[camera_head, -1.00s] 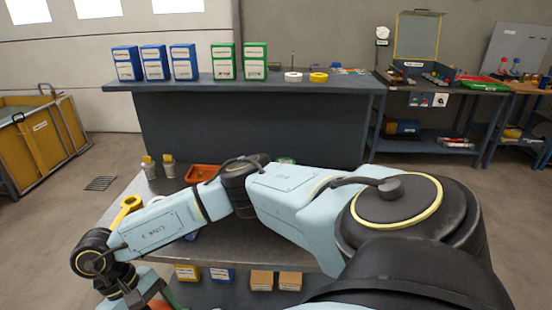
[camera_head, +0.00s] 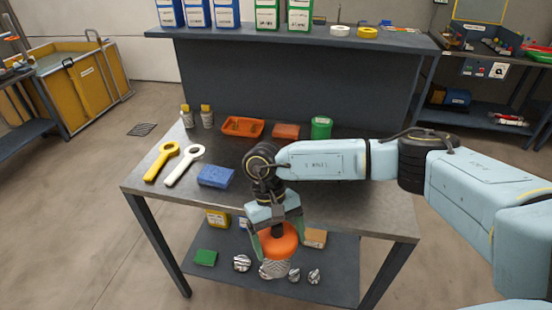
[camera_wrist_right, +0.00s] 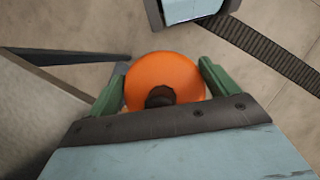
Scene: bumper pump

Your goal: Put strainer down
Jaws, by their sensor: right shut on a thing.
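My right gripper (camera_head: 279,243) is shut on the round orange part of the strainer (camera_head: 281,238) and holds it in front of the table's front edge. In the right wrist view the green fingers (camera_wrist_right: 163,82) stand either side of the orange strainer (camera_wrist_right: 165,75), with a dark knob at its middle. A grey striped part (camera_head: 273,270) shows just below the orange; I cannot tell for sure whether it belongs to the strainer or lies on the shelf behind. My left gripper is not in view.
The metal table (camera_head: 345,205) holds a yellow wrench (camera_head: 160,163), a white wrench (camera_head: 184,167), a blue sponge (camera_head: 216,176), an orange tray (camera_head: 242,119) and a green tub (camera_head: 320,128). The lower shelf (camera_head: 335,280) holds several striped metal pieces. The table's front right is clear.

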